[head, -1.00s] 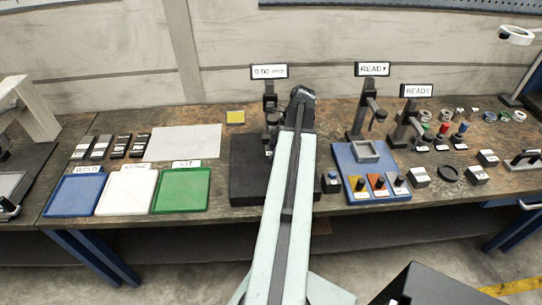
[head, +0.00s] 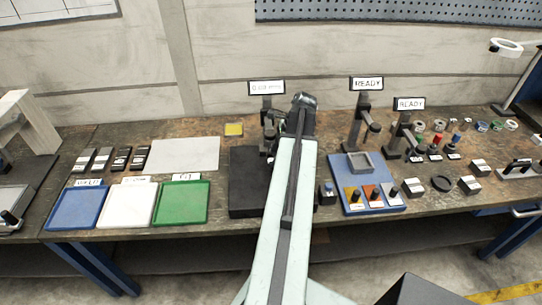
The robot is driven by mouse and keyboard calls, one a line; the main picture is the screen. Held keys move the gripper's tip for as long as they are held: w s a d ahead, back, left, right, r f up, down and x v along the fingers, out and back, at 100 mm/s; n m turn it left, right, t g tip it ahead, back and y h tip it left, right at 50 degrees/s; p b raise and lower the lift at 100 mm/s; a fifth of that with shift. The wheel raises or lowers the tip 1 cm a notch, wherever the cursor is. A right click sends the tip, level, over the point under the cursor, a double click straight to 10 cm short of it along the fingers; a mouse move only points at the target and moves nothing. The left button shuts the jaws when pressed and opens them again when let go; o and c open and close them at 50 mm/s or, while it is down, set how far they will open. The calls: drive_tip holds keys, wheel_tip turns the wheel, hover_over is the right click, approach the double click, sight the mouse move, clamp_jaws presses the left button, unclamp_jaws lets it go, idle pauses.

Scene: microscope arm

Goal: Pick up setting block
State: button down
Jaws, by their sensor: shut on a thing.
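My gripper (head: 270,138) is at the far end of my raised pale arm, over the black plate of the gauge stand. It is mostly hidden behind the arm and blends with the dark stand. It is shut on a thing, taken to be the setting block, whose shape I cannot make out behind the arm. The black plate (head: 243,190) lies on the bench, with a display (head: 267,88) above its stand.
Blue (head: 77,207), white (head: 127,205) and green (head: 182,203) trays stand left. Several small blocks and a pale sheet (head: 185,154) lie behind them. A blue fixture board (head: 352,200), gauge stands and several small parts crowd the right.

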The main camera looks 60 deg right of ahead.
drive_tip(key=s+d, duration=0.9)
drive_tip(key=s, duration=0.4)
drive_tip(key=shift+s+d, duration=0.35)
